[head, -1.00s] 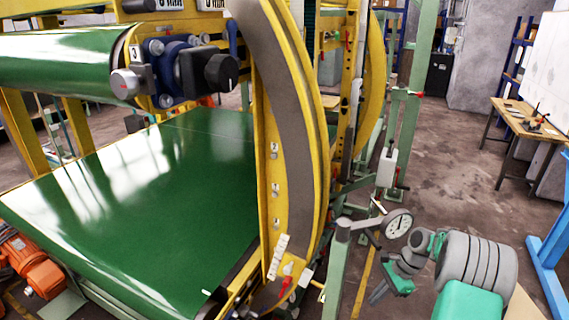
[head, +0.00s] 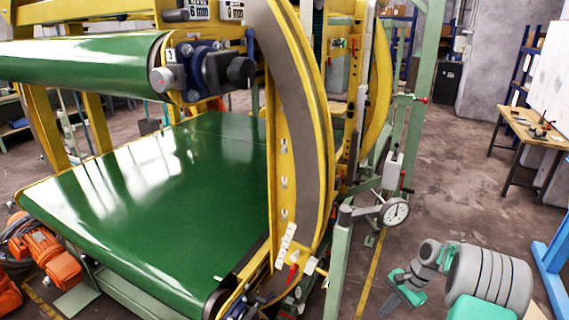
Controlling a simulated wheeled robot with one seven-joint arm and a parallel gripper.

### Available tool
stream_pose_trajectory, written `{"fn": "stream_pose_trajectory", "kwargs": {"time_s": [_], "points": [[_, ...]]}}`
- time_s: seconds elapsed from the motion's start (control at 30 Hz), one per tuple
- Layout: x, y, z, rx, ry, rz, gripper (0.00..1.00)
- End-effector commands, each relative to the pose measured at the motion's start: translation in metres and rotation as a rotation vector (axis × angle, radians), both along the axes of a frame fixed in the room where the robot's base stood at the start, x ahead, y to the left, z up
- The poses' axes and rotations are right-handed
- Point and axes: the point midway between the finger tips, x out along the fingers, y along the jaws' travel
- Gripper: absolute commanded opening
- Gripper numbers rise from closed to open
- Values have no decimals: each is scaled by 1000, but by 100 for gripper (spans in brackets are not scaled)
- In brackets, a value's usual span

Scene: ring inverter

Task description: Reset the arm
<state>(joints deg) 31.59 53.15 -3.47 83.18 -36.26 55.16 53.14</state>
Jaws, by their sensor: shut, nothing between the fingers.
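My arm is in the lower right of the head view, grey with teal parts. It is folded, with its thick ribbed grey part at the right and its wrist bent down to the left. My gripper (head: 388,304) is at the low left end of the arm, small and dark, pointing down and left. It is shut with nothing held. It is over the floor, right of a green post, and appears clear of the machine.
The yellow machine frame (head: 300,150) and green belt (head: 150,200) fill the left. A wooden table (head: 530,125) stands at the back right. Floor between is open.

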Motion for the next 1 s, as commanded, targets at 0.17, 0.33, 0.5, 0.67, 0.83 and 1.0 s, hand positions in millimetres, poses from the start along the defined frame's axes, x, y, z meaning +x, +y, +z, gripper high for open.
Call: {"fn": "stream_pose_trajectory", "kwargs": {"time_s": [0.17,0.33,0.5,0.67,0.83,1.0], "points": [[-28,-1,-24,-4,-19,172,0],[-86,9,-56,22,26,327,0],[-150,17,-37,1,54,487,0],[-185,30,3,-66,57,594,0],[-218,51,58,-188,36,658,0],[-235,79,112,-331,-71,723,0]]}}
